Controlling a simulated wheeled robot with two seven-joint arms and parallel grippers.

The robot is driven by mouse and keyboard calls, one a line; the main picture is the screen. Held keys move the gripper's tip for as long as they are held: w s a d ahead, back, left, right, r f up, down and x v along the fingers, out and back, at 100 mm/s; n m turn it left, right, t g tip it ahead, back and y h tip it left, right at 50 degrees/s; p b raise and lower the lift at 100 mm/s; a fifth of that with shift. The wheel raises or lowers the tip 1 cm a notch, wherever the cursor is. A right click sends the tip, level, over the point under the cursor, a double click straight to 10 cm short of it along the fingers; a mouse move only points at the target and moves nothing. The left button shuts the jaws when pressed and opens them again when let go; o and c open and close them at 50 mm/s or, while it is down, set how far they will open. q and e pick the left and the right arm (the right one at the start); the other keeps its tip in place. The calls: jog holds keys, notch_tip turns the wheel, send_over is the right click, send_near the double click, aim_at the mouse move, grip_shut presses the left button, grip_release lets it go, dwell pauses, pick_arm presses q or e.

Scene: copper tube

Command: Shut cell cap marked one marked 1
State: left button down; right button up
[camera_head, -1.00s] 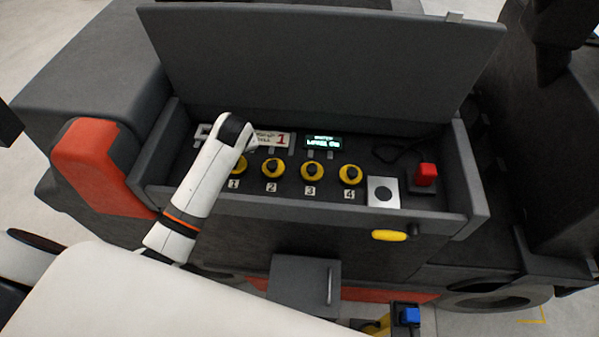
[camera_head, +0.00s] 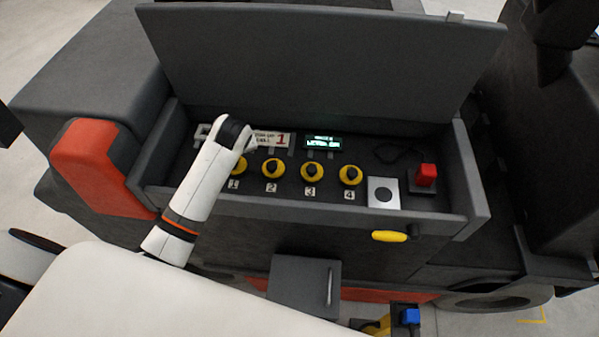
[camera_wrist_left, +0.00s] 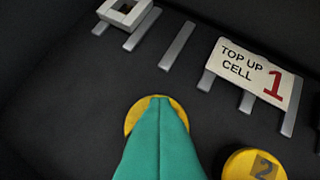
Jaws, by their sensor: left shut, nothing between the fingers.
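The yellow cell cap 1 (camera_head: 240,167) is the leftmost in a row of yellow caps, above a small label "1" (camera_head: 234,184). My left arm partly covers it in the head view. In the left wrist view, the cap (camera_wrist_left: 132,118) shows as a yellow rim behind my left gripper (camera_wrist_left: 160,99). The teal fingers are shut together with nothing between them, and their tips overlap the cap. I cannot tell whether they touch it; the fingers hide most of the cap. My right gripper is not in view.
Cap 2 (camera_wrist_left: 240,165) lies close to the right of the fingers. A sign reading "TOP UP CELL 1" (camera_wrist_left: 255,72) stands behind. A lit display (camera_head: 323,142), red button (camera_head: 426,174) and box walls surround the caps. The raised lid (camera_head: 320,60) closes off the back.

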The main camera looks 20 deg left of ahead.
pick_arm(q)
jog(key=shift+s+d, duration=0.15)
jog(key=r, duration=0.2)
jog(key=s+r, duration=0.1)
jog(key=r, duration=0.1)
jog(key=shift+d, duration=0.15)
jog(key=shift+r, duration=0.3)
jog(key=shift+w+a+r, duration=0.15)
jog(key=shift+w+r, duration=0.1)
jog(key=shift+r, duration=0.2)
jog(key=shift+w+a+r, duration=0.1)
jog(key=shift+w+r, duration=0.1)
jog(key=shift+r, duration=0.5)
jog(key=shift+s+d+r, duration=0.1)
jog(key=shift+s+r, duration=0.1)
jog(key=shift+r, duration=0.45)
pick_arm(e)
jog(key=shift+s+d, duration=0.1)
pick_arm(q)
jog(key=shift+w+f, duration=0.1)
